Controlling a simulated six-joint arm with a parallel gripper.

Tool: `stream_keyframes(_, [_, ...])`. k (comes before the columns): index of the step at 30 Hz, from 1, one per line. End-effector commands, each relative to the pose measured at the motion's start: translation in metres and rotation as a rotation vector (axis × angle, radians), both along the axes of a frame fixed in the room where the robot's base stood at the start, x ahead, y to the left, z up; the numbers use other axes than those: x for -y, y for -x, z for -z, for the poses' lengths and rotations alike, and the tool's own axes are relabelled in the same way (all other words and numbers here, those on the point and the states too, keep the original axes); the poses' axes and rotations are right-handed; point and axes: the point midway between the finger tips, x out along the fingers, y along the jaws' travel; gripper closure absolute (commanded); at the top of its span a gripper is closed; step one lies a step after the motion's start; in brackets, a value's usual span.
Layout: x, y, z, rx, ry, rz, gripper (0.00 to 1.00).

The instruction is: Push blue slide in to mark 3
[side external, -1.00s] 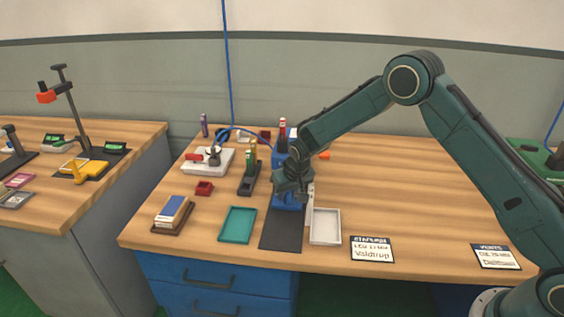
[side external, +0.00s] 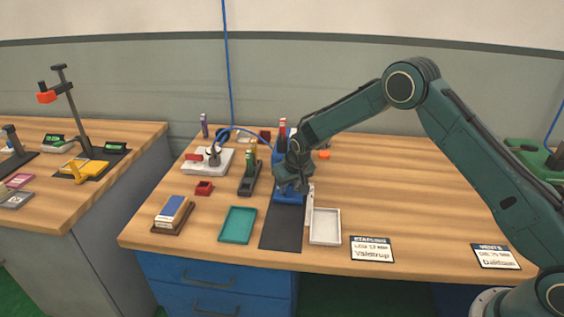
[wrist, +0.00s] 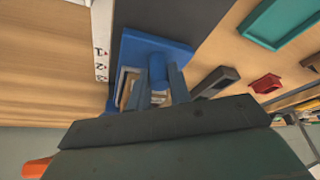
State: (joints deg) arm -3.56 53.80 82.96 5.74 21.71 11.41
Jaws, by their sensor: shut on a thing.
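The blue slide (side external: 288,198) stands at the back end of a dark track (side external: 282,230) on the wooden bench. In the wrist view it is a blue plate (wrist: 140,45) with a round blue post (wrist: 157,66). My gripper (side external: 292,188) is shut on the post, with one finger on each side (wrist: 157,80). A white scale (wrist: 101,45) with small numerals runs along the track's side. The numerals lie beside the slide, behind its front edge. I cannot tell exactly which mark lines up. Pale and brown items behind the post are partly hidden by the fingers.
A teal tray (side external: 237,225) lies left of the track and a white tray (side external: 325,227) right of it. A dark holder (side external: 249,180) and a small red box (side external: 204,188) stand to the left. The bench on the right is mostly clear (side external: 420,200).

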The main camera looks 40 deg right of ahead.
Motion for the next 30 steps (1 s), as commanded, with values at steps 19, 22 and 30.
stream_keyframes(19, [0.002, 0.001, -0.010, 0.010, 0.003, 0.005, 0.71])
stream_keyframes(22, [0.001, 0.004, -0.017, 0.010, 0.003, 0.005, 0.71])
stream_keyframes(30, [-0.001, 0.017, -0.049, 0.011, 0.003, 0.006, 0.71])
